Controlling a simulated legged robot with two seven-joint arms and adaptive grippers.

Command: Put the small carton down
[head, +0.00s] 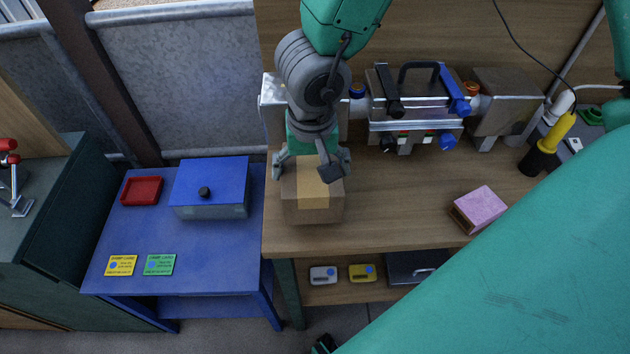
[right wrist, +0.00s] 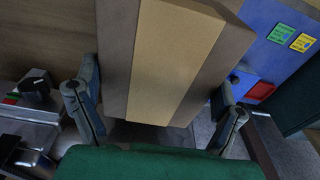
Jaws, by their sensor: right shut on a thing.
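The small carton (head: 313,208) is a brown box with a pale tan tape band, near the left front corner of the wooden workbench (head: 400,215). My right gripper (head: 314,168) reaches down from above and is shut on it, one finger at each side. In the right wrist view the carton (right wrist: 175,60) fills the upper middle between the two fingers (right wrist: 155,110). I cannot tell whether its underside touches the bench top. My left gripper does not show.
A blue table (head: 215,255) on the left holds a blue box (head: 210,185), a red tray (head: 142,191) and two cards. A pink block (head: 480,209) lies on the bench to the right. Valve machinery (head: 415,105) stands behind. Bench space between carton and block is clear.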

